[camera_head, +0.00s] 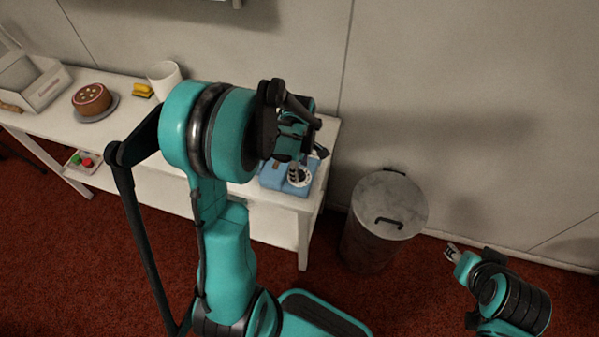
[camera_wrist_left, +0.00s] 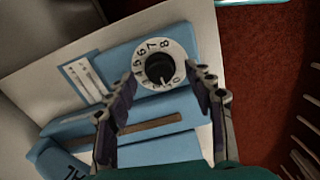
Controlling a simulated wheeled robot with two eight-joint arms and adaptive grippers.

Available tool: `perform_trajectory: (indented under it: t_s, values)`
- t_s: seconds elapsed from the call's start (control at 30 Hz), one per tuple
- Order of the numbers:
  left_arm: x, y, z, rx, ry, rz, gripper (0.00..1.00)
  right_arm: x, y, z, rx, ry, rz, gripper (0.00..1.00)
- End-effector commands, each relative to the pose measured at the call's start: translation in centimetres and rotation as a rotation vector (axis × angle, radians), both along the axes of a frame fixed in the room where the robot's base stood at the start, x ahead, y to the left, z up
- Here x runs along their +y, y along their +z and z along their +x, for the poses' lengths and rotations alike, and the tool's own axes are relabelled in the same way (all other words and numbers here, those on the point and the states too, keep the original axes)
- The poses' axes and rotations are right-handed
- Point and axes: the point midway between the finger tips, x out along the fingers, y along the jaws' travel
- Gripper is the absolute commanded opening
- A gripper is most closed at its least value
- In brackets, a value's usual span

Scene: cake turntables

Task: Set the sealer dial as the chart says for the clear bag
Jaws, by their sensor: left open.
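The sealer (camera_head: 272,180) is a blue box at the right end of the white table; it also shows in the left wrist view (camera_wrist_left: 120,50). Its dial (camera_wrist_left: 147,52) is a white disc with black numbers, 4 to 8 readable along the left and top, and a black knob (camera_wrist_left: 159,68) in the middle. The knob's exact setting is hard to read. A white card (camera_wrist_left: 88,80) with small markings, too small to read, lies left of the dial. My left gripper (camera_wrist_left: 160,78) is open, its fingers either side of the knob's near side, apparently not touching it. No clear bag is distinguishable.
My right gripper (camera_head: 453,252) is over the floor, far from the table. A lidded metal bin (camera_head: 390,205) stands right of the table. A cake (camera_head: 91,99), a white cup (camera_head: 164,78) and a yellow object (camera_head: 142,90) are farther left on the table.

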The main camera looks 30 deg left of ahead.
Motion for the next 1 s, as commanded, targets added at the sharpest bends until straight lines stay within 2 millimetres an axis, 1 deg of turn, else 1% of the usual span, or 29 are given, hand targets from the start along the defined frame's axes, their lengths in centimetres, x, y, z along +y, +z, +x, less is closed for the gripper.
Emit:
perform_trajectory:
  t_s: [0.03,0.13,0.4,0.47,0.5,0.6,0.87,1.0]
  values:
    - [0.0,-0.66,0.04,0.0,-0.001,0.0,0.53,0.0,-0.35,0.01,0.0,0.0,0.0,0.4]
    - [-0.01,-1.14,0.02,0.0,-0.001,0.0,0.53,0.0,-0.47,0.01,0.0,0.0,0.0,0.4]
    - [-0.01,-1.16,0.0,0.0,-0.001,0.0,0.53,0.0,-0.41,0.01,0.0,0.0,0.0,0.4]
    - [-0.01,-1.16,0.01,0.0,-0.001,0.0,0.37,0.0,-0.41,0.01,0.0,0.0,0.0,0.4]
    - [-0.01,-1.15,0.01,0.0,-0.001,0.0,0.27,0.0,-0.41,0.01,0.0,0.0,0.0,0.4]
    - [-0.01,-1.15,0.0,0.0,-0.001,0.0,0.03,0.0,-0.42,0.02,0.0,0.0,0.0,0.4]
    - [-0.02,-1.17,0.0,0.0,-0.013,0.0,0.03,0.0,-0.45,0.01,0.0,0.0,0.0,0.4]
    - [-0.02,-1.18,0.0,0.0,-0.052,0.0,0.03,0.0,-0.5,0.01,0.0,0.0,0.0,0.4]
